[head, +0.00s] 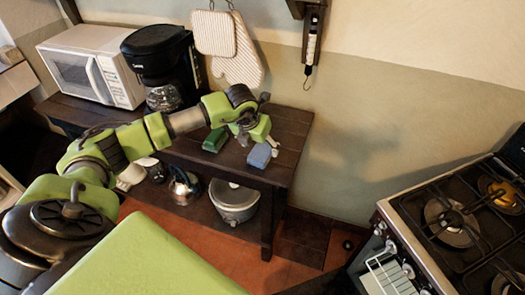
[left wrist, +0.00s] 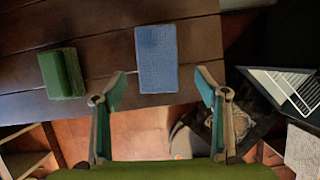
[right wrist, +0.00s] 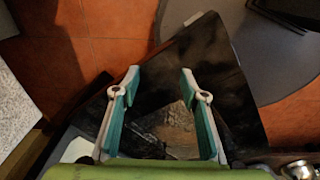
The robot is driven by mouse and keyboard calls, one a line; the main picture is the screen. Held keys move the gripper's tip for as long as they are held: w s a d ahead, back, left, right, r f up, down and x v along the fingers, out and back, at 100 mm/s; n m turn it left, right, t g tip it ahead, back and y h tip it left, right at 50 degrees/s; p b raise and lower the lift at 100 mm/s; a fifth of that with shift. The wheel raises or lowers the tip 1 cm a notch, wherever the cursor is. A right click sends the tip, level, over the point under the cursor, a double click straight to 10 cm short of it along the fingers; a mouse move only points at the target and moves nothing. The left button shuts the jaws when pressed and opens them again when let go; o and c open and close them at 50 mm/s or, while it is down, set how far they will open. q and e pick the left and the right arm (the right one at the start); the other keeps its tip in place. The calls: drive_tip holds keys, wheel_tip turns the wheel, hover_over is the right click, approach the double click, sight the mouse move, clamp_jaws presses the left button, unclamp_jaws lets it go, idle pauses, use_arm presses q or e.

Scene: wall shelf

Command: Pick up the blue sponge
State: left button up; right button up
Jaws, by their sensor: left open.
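The blue sponge (head: 260,155) lies on the dark wooden shelf top near its front edge, just below my left gripper (head: 254,134) in the head view. In the left wrist view the blue sponge (left wrist: 156,58) is upright in the picture, ahead of and between the two spread fingers of my left gripper (left wrist: 160,88). The left gripper is open and empty; I cannot tell its exact height over the sponge. My right gripper (right wrist: 160,76) shows only in the right wrist view, open with nothing between its fingers.
A green sponge (head: 215,140) lies left of the blue one; it also shows in the left wrist view (left wrist: 62,73). A coffee maker (head: 162,60) and a microwave (head: 92,65) stand further left. A pot (head: 233,203) and kettle (head: 184,187) sit below. A stove (head: 450,215) is at right.

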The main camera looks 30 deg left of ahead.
sight(262, 151)
use_arm(q)
drive_tip(key=shift+w+f, duration=0.2)
drive_tip(key=shift+f, duration=0.15)
use_arm(e)
drive_tip(key=shift+w+r, duration=0.3)
drive_tip(key=shift+w, duration=0.35)
use_arm(q)
drive_tip(key=x, duration=0.1)
drive_tip(key=p+x, duration=0.2)
drive_tip(key=shift+w+a+f, duration=0.25)
drive_tip(key=shift+w+f, duration=0.05)
use_arm(e)
drive_tip(key=shift+w+r, duration=0.2)
drive_tip(key=shift+r, duration=0.3)
drive_tip(key=shift+w+r, duration=0.2)
drive_tip(key=shift+r, duration=0.3)
use_arm(q)
drive_tip(key=shift+w+f, duration=0.2)
drive_tip(key=shift+f, duration=0.25)
use_arm(e)
drive_tip(key=shift+s, duration=0.2)
use_arm(q)
drive_tip(key=shift+c, duration=1.1)
use_arm(e)
drive_tip(key=shift+d, duration=0.1)
use_arm(q)
drive_tip(key=c, duration=1)
use_arm(e)
drive_tip(key=shift+s, duration=0.15)
